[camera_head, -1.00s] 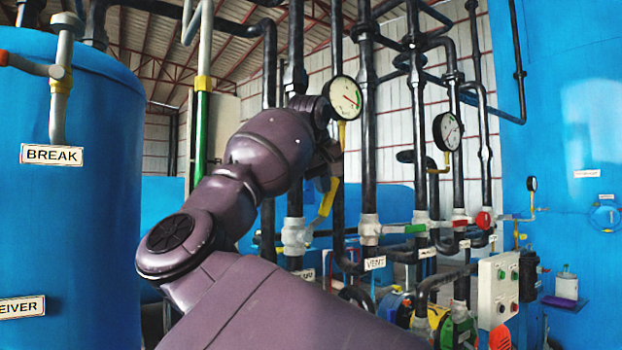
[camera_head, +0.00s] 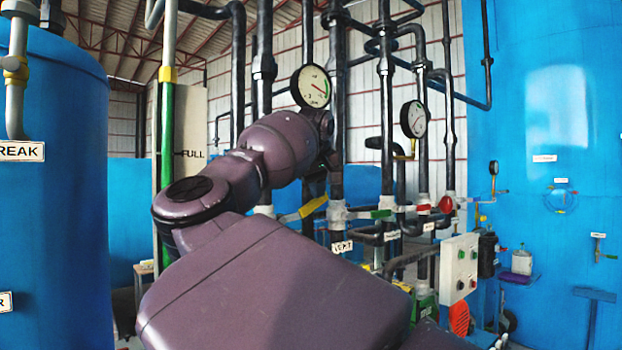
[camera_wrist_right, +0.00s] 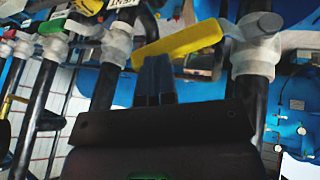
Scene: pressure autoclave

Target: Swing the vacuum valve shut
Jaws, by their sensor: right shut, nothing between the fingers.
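The vacuum valve's yellow lever (camera_head: 308,208) shows in the head view, sloping gently up to the right from a white valve body (camera_head: 264,210) on a black pipe. My arm hides part of that valve and its label. In the right wrist view, the yellow lever (camera_wrist_right: 180,42) crosses in front of my fingers, joined to the white valve body (camera_wrist_right: 256,50) at the right. My right gripper (camera_wrist_right: 155,70) is shut and empty, its fingertips against or very close to the lever's edge. It also shows, dark and small, in the head view (camera_head: 318,186). My left gripper is out of view.
A VENT label (camera_head: 342,247) and a green-handled valve (camera_head: 381,213) are just right of the lever. A gauge (camera_head: 311,87) hangs above my wrist. A control box (camera_head: 459,268) stands lower right. A blue tank (camera_head: 55,190) fills the left side.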

